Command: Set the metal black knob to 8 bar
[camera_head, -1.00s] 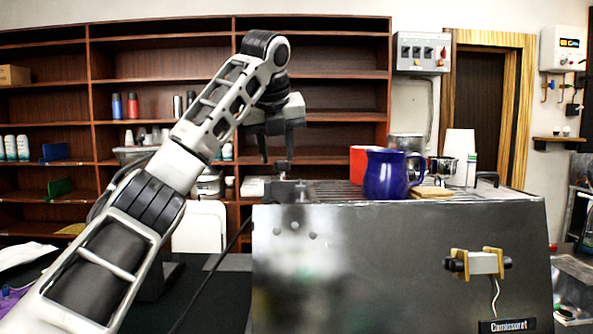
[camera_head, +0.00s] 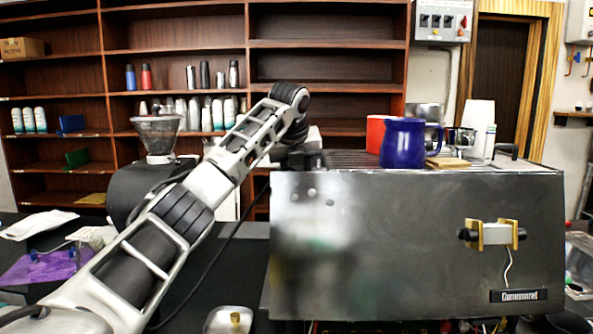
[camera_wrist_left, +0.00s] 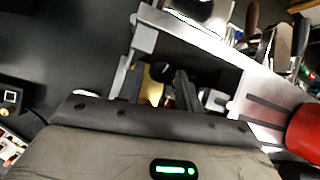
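The steel coffee machine (camera_head: 415,245) stands at the right with its back panel toward me. My left arm reaches over its left end, where my left gripper (camera_head: 300,160) is low and its fingertips are hard to make out. In the left wrist view my left gripper (camera_wrist_left: 158,85) appears open, with dark fingers apart. A small round black knob (camera_wrist_left: 161,72) shows near the finger gap, with a brass-coloured part (camera_wrist_left: 152,90) beside it. I cannot tell whether the fingers touch the knob. No pressure reading is legible. My right gripper is not in view.
A blue pitcher (camera_head: 403,144) and a red cup (camera_head: 375,134) stand on the machine's top, right of my left gripper; a red object (camera_wrist_left: 303,132) shows at the wrist view's right edge. A grinder (camera_head: 157,135) stands left of the machine. A black cable hangs beside the machine.

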